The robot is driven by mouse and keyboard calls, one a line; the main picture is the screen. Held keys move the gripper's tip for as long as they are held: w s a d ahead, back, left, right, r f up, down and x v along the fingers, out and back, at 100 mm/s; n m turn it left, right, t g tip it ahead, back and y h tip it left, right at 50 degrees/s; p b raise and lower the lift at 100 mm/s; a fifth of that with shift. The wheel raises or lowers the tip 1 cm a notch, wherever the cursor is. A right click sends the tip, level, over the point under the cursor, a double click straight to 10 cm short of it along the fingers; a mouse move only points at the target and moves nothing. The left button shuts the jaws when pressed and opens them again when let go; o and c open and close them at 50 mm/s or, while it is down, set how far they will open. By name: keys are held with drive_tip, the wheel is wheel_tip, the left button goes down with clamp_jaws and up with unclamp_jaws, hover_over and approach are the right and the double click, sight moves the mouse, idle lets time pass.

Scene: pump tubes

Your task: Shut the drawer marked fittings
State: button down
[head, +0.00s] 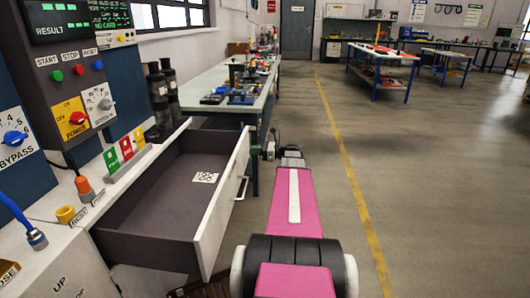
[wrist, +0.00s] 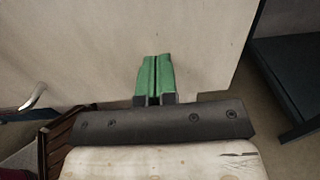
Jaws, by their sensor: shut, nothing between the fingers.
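A drawer (head: 222,212) stands pulled well out of the white cabinet on the left in the head view. Its inside is dark grey, with a small white patterned label on the floor; I cannot read the word fittings on it. Its pale front carries a bar handle (head: 241,187) on the outer face. In the wrist view, a pale panel (wrist: 95,60), seemingly the drawer front, fills much of the picture, with a metal handle (wrist: 34,97) at its left. My gripper (wrist: 154,62) has green fingers shut together, empty, before this panel; I cannot tell whether they touch it.
A control panel (head: 75,105) with knobs and buttons rises above the cabinet. A workbench (head: 238,88) with tools stands beyond the drawer. A brown slatted crate (wrist: 57,135) shows low at left in the wrist view.

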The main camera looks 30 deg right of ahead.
drive_tip(key=shift+x, duration=0.95)
hover_over(192, 160)
drive_tip(key=shift+a, duration=0.1)
idle(0.4)
